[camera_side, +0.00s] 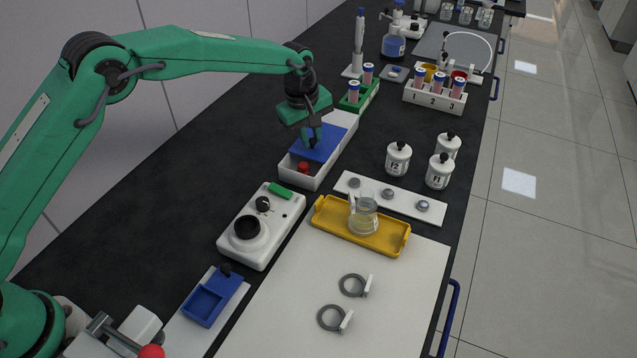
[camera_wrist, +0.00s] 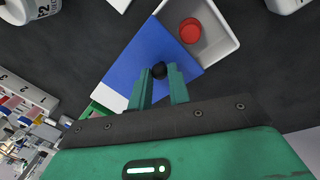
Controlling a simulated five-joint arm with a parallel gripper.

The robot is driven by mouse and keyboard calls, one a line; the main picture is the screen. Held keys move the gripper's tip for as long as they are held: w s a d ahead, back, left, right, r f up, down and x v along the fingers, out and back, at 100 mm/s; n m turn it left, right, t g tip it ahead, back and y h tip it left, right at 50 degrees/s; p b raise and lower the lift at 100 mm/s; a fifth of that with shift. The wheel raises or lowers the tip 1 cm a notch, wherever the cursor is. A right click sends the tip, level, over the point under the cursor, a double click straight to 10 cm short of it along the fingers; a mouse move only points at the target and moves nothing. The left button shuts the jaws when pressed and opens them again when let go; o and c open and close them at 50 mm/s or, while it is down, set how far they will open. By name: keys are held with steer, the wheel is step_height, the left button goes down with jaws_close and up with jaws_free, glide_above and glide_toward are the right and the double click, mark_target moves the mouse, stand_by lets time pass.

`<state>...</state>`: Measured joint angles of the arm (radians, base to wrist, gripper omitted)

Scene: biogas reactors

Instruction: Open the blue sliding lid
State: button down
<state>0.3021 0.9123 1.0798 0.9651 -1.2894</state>
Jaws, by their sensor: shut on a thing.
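The blue sliding lid (camera_side: 318,146) lies on a long white box (camera_side: 311,180). In the side view it covers the middle of the box, and the box's near end is uncovered. A red object (camera_side: 303,167) shows in that uncovered end. In the wrist view the blue lid (camera_wrist: 146,62) has a black knob (camera_wrist: 159,70), and the red object (camera_wrist: 190,30) sits in the open part of the white box. My gripper (camera_side: 313,141) is over the lid. In the wrist view my gripper (camera_wrist: 160,76) has its two green fingers shut on the black knob.
A green rack with tubes (camera_side: 358,97) stands close behind the box. A white device with a black dial (camera_side: 262,226) is in front of it. White jars (camera_side: 398,158) and a white strip (camera_side: 390,196) are to the right. Dark bench is clear left of the box.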

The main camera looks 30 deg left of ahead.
steer(key=shift+w, duration=1.75)
steer(key=c, duration=1.3)
jaws_free()
steer(key=shift+r, duration=0.15)
steer(key=shift+s+a+r, duration=0.1)
steer(key=shift+s+r, duration=0.15)
steer(key=shift+r, duration=1)
steer(key=shift+s+a+r, duration=0.1)
steer(key=shift+s+r, duration=0.15)
steer(key=shift+r, duration=0.95)
steer(key=shift+s+a+r, duration=0.1)
steer(key=shift+s+r, duration=0.15)
steer(key=shift+r, duration=1)
